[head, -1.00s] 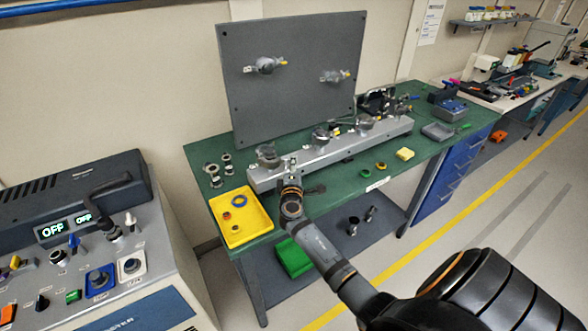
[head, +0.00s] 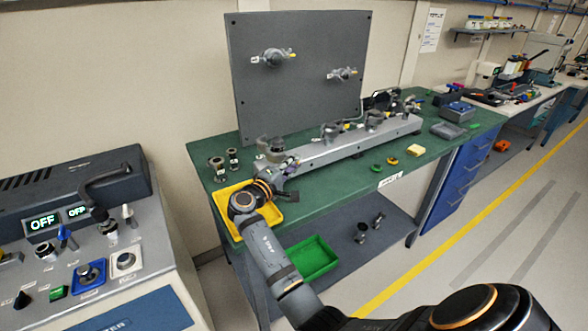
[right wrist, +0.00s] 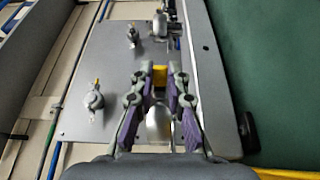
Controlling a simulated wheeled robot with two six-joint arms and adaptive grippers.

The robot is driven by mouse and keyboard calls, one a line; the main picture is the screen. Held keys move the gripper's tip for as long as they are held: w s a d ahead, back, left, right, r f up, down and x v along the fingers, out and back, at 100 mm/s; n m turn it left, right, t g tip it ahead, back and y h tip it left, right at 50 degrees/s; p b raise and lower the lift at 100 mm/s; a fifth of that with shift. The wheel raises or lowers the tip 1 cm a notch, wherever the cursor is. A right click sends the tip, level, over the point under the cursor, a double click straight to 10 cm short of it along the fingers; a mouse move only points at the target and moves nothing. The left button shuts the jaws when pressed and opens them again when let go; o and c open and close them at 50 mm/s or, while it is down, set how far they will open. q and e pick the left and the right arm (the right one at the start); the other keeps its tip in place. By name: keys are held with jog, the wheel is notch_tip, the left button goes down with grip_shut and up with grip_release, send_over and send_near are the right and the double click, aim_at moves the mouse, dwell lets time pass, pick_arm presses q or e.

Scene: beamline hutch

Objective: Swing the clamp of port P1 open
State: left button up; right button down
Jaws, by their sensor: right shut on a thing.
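The grey port rail (head: 345,145) lies on the green bench with several clamped ports along it. The leftmost port (head: 270,146) stands at the rail's left end; I cannot read any port label, so I cannot confirm it is P1. My right gripper (head: 289,165) is at that end of the rail, beside this port. In the right wrist view its fingers (right wrist: 159,78) are closed around a yellow-tipped clamp part (right wrist: 159,75), with a rounded silver part between the fingers below it. The clamp's hinge and how far it stands open are hidden. My left gripper is not in view.
A grey upright panel (head: 300,85) with two mounted fittings stands behind the rail. A yellow tray (head: 268,216) lies under my right wrist. Loose fittings (head: 217,166) stand at the bench's left. A control console (head: 70,240) is at the left.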

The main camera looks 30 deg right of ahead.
jog(key=shift+f, duration=0.15)
jog(key=c, duration=1.3)
grip_release()
jog(key=shift+a, duration=0.1)
